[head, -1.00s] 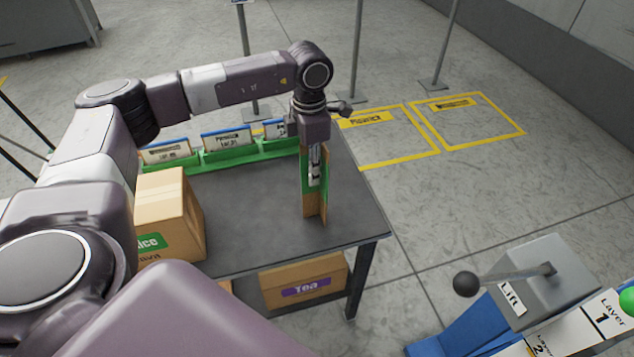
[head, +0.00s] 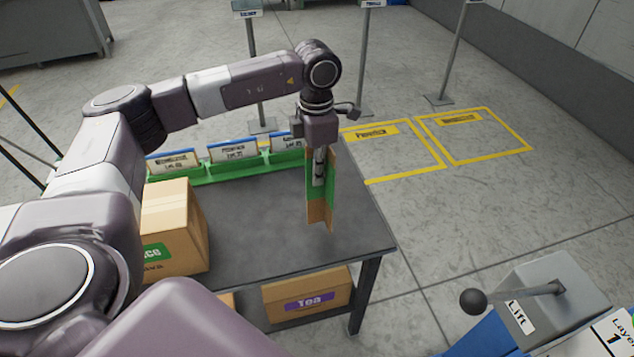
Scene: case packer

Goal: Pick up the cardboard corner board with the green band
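The cardboard corner board (head: 316,211) is an upright brown angle piece with a green band around its middle. It is at the right part of the grey table (head: 255,215). My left gripper (head: 319,178) points down at it from above, with its fingers against the board at the green band. It appears shut on the board; the far finger is hidden. The board's lower end is at or just above the table top; I cannot tell the exact gap. My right gripper is out of view.
A green rack (head: 225,165) with labelled cards runs along the table's back edge. A cardboard box (head: 172,235) with a green label stands at the left. A box marked Tea (head: 308,298) is on the shelf below. A lift lever (head: 520,293) stands at the lower right.

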